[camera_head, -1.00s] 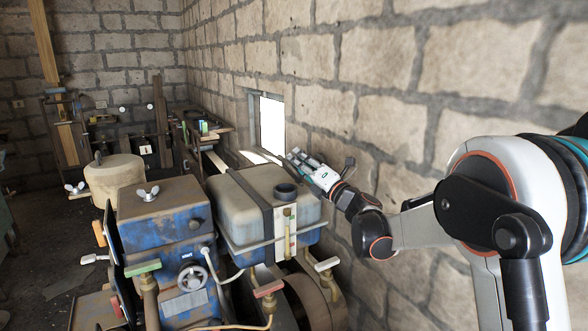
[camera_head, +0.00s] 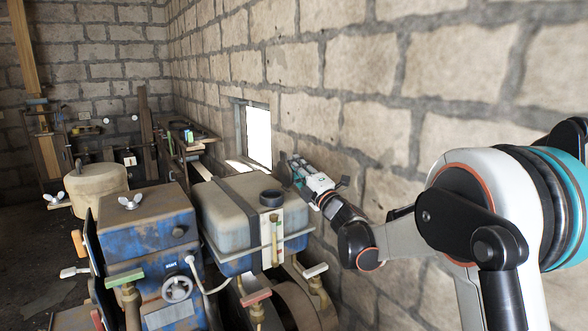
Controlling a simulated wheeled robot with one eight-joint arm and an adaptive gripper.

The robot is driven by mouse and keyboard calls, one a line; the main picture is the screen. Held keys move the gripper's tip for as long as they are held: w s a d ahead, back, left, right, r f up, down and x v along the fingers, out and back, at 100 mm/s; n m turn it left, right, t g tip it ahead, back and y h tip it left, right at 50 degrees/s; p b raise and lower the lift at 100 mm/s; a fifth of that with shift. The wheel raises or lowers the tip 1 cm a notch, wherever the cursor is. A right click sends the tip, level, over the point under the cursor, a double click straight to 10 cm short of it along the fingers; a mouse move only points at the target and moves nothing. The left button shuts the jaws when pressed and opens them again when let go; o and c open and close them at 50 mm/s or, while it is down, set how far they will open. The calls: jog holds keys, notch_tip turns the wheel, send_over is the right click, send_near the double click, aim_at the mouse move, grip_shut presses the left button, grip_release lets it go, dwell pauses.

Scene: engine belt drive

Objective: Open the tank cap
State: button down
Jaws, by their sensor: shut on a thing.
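The tank (camera_head: 225,215) is a grey-white and blue box with a dark strap, in the middle of the head view. Its round dark filler neck (camera_head: 271,197) stands on top near the right corner and looks uncovered. My gripper (camera_head: 289,169) is behind and slightly right of the neck, above the tank's far edge, close to the wall. It is shut on a small dark thing (camera_head: 283,174), which seems to be the tank cap, seen edge-on. The gripper and this thing are apart from the neck. The fingers partly hide the thing, so its shape is hard to tell.
A blue engine block (camera_head: 150,235) with a wing nut on top stands left of the tank. The brick wall (camera_head: 370,130) runs close along the right, with a small bright window (camera_head: 257,135) behind the gripper. Valves with coloured handles stand in front.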

jog(key=c, duration=1.4)
grip_release()
jog(key=shift+d, duration=0.1)
jog(key=shift+s, duration=0.1)
jog(key=v, duration=1.2)
